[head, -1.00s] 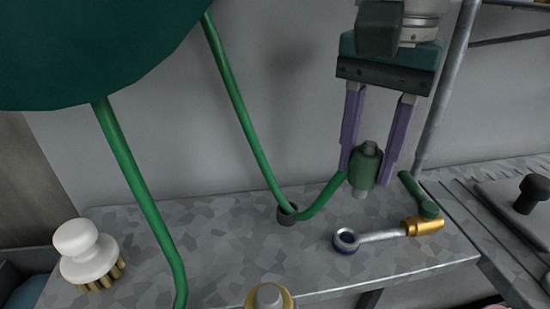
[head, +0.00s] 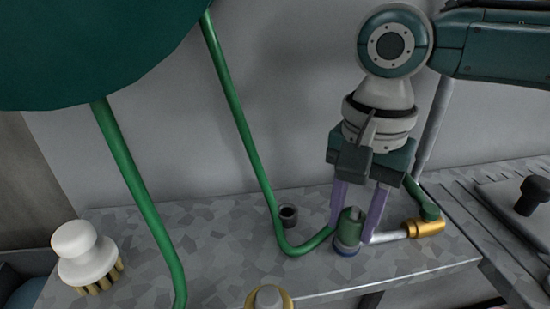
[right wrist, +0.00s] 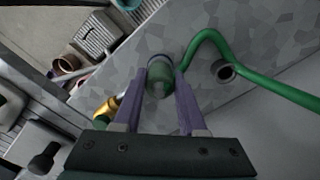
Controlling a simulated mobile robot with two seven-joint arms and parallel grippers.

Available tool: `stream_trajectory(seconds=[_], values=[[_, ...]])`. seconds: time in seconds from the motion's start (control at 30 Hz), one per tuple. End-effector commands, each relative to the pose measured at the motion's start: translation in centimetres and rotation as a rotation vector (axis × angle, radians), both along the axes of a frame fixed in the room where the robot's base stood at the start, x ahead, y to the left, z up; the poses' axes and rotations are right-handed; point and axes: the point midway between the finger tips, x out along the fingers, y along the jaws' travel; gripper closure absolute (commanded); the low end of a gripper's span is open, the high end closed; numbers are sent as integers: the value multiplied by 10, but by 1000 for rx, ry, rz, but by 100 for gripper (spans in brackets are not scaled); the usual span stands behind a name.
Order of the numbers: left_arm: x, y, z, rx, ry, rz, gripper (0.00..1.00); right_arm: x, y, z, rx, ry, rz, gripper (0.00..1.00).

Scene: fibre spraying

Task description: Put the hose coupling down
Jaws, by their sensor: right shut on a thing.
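The green hose coupling (head: 349,228) is upright between the purple fingers of my right gripper (head: 354,218), low over the bench. In the right wrist view the gripper (right wrist: 160,82) is shut on the coupling (right wrist: 159,88). The green hose (head: 243,135) bends low over the bench toward the coupling. My left gripper is not in view.
A small dark cup (head: 288,216) stands behind the hose bend. A white-knobbed brush (head: 84,250) is at the left, a brass-rimmed knob (head: 268,297) at the front edge. A grey wall is behind.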

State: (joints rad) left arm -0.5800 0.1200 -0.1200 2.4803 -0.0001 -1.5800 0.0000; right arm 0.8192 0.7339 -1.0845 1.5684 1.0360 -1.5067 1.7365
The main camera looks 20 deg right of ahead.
Motion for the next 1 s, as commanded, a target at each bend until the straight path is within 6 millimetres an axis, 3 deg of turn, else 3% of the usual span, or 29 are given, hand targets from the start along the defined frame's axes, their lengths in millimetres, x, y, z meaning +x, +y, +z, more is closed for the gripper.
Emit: stream_trajectory(seconds=[0.03, 0.07, 0.3, 0.57, 0.77, 0.8, 1.0], values=[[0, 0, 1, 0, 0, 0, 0, 0, 0, -1, 1, 1, 0, 100], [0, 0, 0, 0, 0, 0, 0, 0, 0, -1, 1, 1, 0, 56], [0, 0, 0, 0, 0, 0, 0, 0, 0, -1, 1, 1, 0, 30], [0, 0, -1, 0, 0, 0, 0, 0, 0, -2, 0, 0, 0, 30], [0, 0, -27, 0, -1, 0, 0, 1, -1, -8, -1, -4, 1, 30], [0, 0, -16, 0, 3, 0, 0, 1, 0, 10, 3, -3, 0, 30], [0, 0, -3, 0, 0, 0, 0, 2, -1, 59, 4, -2, 0, 30]])
